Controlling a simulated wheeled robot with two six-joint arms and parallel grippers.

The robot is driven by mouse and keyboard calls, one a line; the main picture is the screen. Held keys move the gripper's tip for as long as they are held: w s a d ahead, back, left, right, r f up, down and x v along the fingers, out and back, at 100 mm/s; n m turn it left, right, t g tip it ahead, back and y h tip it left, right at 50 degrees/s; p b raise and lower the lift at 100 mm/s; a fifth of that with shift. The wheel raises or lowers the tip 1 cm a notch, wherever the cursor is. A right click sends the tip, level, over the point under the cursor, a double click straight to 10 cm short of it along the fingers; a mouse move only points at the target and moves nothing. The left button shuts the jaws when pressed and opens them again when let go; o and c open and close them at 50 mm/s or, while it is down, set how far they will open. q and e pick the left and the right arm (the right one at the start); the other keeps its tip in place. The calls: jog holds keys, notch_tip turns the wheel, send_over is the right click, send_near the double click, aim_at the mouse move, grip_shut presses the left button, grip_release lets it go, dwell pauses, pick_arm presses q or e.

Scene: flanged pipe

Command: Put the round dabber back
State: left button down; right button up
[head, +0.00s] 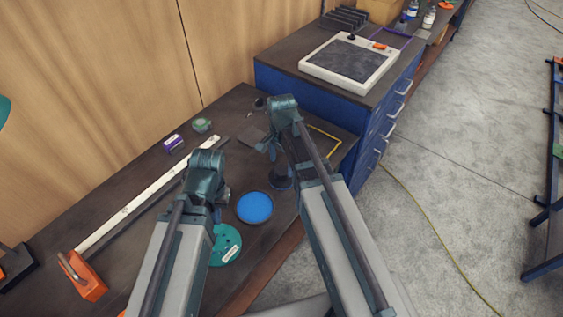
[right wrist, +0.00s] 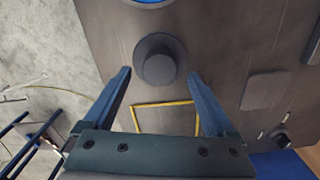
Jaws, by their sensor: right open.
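The round dabber, dark with a round knob on a wider base, stands on the bench in the head view (head: 281,180), partly hidden by my right arm. The right wrist view shows it from above (right wrist: 159,66). My right gripper (right wrist: 159,75) is open above the bench, with the dabber showing between and just beyond its fingertips; I see no contact. A yellow square outline (head: 327,133) lies on the bench and is empty where visible; it also shows between the fingers in the right wrist view (right wrist: 165,104). My left gripper (head: 224,196) is mostly hidden by its own arm.
A round blue pad (head: 254,207) and a green disc (head: 226,244) lie near the front edge. A long white bar (head: 150,190), a purple box (head: 173,142) and a green roll (head: 202,125) are at the left. The blue cabinet (head: 300,95) stands beyond.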

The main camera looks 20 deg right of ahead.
aim_at(282, 169)
notch_tip(282, 169, up, 9)
jog(key=p, duration=0.8)
jog(key=s+a+n+h, duration=0.1)
jog(key=s+a+n, duration=0.9)
jog(key=s+n, duration=0.4)
jog(key=shift+s+a+r+n, duration=0.15)
jog(key=shift+a+n, duration=0.05)
jog(key=shift+n, duration=1)
